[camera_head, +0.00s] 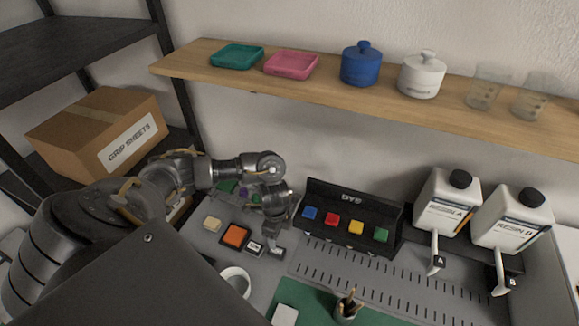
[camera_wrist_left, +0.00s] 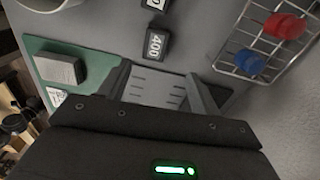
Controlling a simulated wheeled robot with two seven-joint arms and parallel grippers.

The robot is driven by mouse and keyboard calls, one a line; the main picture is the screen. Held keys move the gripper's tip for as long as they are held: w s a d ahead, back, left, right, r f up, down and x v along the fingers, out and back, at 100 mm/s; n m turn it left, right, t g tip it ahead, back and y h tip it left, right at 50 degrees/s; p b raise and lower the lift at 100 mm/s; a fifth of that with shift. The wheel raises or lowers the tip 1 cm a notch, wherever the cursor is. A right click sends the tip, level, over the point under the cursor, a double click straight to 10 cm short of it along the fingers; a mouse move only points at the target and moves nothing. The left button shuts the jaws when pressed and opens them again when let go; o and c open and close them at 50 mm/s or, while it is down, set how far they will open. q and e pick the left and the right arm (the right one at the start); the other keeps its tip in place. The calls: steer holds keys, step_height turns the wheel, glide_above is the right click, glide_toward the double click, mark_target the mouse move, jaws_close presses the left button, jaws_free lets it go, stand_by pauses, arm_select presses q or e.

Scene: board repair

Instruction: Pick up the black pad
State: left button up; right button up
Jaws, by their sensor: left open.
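Two small black pads with white labels lie on the grey bench, one (camera_head: 255,247) beside the orange pad and the other (camera_head: 277,252) to its right, close under my left gripper (camera_head: 272,243). In the left wrist view, a black pad marked 400 (camera_wrist_left: 156,43) lies just beyond the fingertips, with another black pad (camera_wrist_left: 155,4) cut off at the top edge. My left gripper also shows in that view (camera_wrist_left: 158,75), its fingers apart with no pad between them. My right gripper is not in view.
An orange pad (camera_head: 235,235) and a beige pad (camera_head: 212,224) lie left of the black ones. A black dye stand (camera_head: 350,212) stands to the right. A white cup (camera_head: 236,279) and a green mat (camera_head: 312,298) are nearer. The wire rack (camera_wrist_left: 262,48) holds red and blue items.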

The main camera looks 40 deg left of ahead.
mark_target(276, 250)
arm_select(q)
steer(key=shift+s+d+f+b, duration=0.1)
steer(key=shift+s+f+b, duration=0.55)
steer(key=shift+s, duration=0.4)
steer(key=f, duration=0.2)
steer(key=b, duration=0.1)
steer(key=shift+w+f, duration=0.25)
steer(key=shift+f, duration=0.15)
steer(key=shift+w+f, duration=0.5)
steer(key=shift+f, duration=0.2)
steer(key=shift+s+f, duration=0.1)
steer(key=shift+s, duration=0.15)
step_height(276, 250, down, 5)
steer(key=shift+r+b, duration=0.15)
steer(key=shift+b, duration=0.2)
steer(key=shift+c, duration=0.3)
steer(key=c, duration=1)
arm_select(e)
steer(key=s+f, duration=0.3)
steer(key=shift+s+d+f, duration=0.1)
